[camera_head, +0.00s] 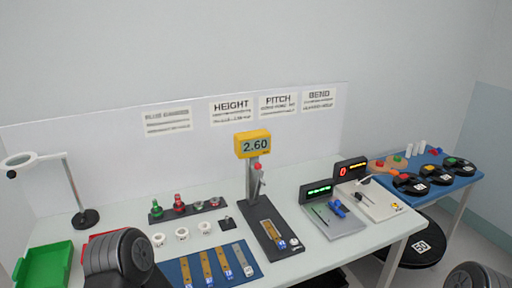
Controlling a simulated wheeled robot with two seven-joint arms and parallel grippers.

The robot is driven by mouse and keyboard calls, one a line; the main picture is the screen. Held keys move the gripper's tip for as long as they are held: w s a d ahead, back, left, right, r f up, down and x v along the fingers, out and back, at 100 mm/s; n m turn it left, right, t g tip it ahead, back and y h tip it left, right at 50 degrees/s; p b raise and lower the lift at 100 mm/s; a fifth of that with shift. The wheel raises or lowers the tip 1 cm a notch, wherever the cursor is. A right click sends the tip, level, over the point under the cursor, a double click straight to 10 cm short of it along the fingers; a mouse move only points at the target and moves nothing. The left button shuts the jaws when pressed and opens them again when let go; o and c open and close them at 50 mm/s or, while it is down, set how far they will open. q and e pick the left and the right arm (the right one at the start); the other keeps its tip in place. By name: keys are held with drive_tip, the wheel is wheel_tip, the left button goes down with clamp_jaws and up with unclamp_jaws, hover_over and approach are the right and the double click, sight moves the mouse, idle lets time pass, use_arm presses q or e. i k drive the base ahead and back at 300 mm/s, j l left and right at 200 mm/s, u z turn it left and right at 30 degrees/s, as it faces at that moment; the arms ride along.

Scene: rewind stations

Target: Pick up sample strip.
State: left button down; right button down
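Several sample strips lie side by side on a blue mat (172,272) at the front of the table. Three are golden-brown, such as the middle strip (206,268), each with a small blue-and-white label at its near end. A grey strip (243,257) lies at the mat's right. Another golden-brown strip (271,231) lies on the black base of the height gauge (252,146), whose yellow display reads 2.60. Dark rounded parts of my arms show at the lower left and lower right. Neither gripper is visible.
A green bin (43,266) and a partly hidden red bin stand at the left. A magnifier lamp (85,217), white rings (182,233) and a black rack (188,209) stand behind the mat. Two display instruments stand right of the gauge. A blue table (446,190) holds black reels.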

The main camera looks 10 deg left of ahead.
sight(282, 245)
drive_tip(key=l+u, duration=0.2)
drive_tip(key=l, duration=1.5)
drive_tip(key=l+u, duration=0.2)
drive_tip(key=l, duration=1.5)
